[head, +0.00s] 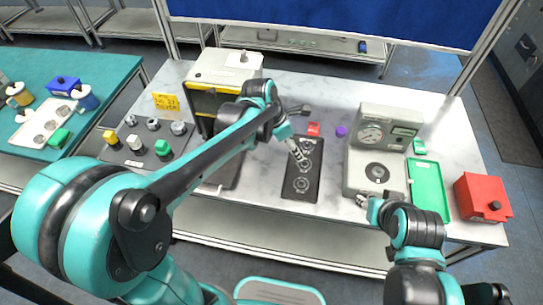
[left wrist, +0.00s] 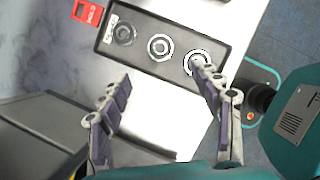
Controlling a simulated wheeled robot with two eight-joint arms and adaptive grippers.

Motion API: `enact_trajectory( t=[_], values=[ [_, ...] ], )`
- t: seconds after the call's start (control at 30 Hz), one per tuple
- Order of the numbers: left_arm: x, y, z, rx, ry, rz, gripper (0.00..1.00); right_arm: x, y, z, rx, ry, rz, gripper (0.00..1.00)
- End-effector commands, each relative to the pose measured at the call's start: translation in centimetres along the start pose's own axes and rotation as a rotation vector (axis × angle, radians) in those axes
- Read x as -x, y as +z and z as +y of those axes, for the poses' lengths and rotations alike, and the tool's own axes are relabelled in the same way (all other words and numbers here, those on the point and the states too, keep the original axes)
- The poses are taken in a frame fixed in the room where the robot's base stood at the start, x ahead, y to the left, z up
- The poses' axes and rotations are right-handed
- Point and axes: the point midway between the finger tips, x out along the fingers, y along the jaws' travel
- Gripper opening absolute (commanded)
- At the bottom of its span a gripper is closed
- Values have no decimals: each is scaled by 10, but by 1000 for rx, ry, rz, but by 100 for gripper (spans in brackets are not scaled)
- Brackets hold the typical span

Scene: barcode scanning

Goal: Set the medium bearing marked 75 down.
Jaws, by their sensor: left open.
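A black tray (head: 300,194) lies on the marble table in the head view, with three round spots in a row. In the left wrist view the tray (left wrist: 178,61) holds two bright metal rings, a middle ring (left wrist: 160,47) and an end ring (left wrist: 198,58); the spot at the labelled end is darker. I cannot read a 75 on any ring. My left gripper (head: 297,132) is open over the tray, with nothing between its spread fingers (left wrist: 160,103). One finger partly covers the end ring. My right gripper (head: 370,206) is by the gauge device; its jaws are unclear.
A gauge device (head: 372,152) stands right of the tray, with a green tray (head: 428,185) and red box (head: 483,197) beyond. A yellow-fronted machine (head: 222,72) stands at left. A red block (head: 314,129) and purple piece (head: 341,131) lie behind the tray.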

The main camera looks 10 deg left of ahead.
Motion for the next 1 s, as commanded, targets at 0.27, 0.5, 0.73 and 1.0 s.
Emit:
enact_trajectory(
  t=[0.27,0.5,0.73,1.0],
  values=[
    [35,-31,-11,-403,95,22,64,0,0,0,0,0,0,40],
    [81,-98,-35,-1234,246,188,64,0,0,0,0,0,0,40],
    [98,-151,-54,-1911,280,440,64,0,0,0,0,0,0,40],
    [100,-172,-61,-2201,252,577,64,0,0,0,0,0,0,40]
  ],
)
